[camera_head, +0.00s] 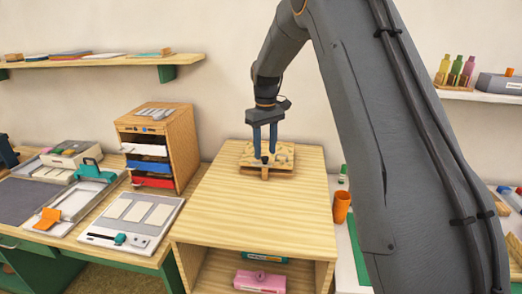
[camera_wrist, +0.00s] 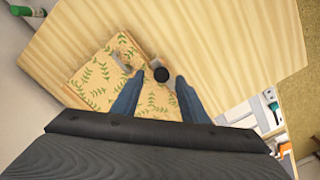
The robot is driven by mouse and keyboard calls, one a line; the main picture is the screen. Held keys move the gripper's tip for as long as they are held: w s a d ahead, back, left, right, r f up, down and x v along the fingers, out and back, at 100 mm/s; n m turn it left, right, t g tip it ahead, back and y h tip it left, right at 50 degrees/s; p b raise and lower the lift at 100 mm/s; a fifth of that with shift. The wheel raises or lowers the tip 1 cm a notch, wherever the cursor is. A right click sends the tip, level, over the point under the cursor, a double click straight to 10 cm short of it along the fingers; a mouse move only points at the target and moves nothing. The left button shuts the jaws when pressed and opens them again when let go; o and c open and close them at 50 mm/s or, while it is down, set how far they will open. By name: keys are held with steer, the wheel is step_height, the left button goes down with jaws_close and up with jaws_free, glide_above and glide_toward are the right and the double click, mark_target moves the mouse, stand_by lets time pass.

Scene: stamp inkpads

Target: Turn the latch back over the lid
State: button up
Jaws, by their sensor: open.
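A flat wooden box with a leaf-patterned lid (camera_head: 284,153) sits on the cabinet top; the lid also shows in the wrist view (camera_wrist: 92,82). A small latch with a round black knob (camera_wrist: 161,75) is at the lid's edge, and the knob shows as a dark spot in the head view (camera_head: 264,160). The latch's exact angle is hard to tell. My gripper (camera_head: 264,154) is open and points down at the front of the box. In the wrist view its blue fingertips (camera_wrist: 158,78) lie on either side of the knob; contact cannot be told.
The pale wooden cabinet top (camera_head: 250,215) is clear in front of the box. A drawer unit (camera_head: 157,145) stands to the left. An orange cup (camera_head: 341,207) stands to the right. A pink box (camera_head: 260,281) lies on the shelf below.

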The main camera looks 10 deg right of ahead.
steer(key=shift+f, duration=0.8)
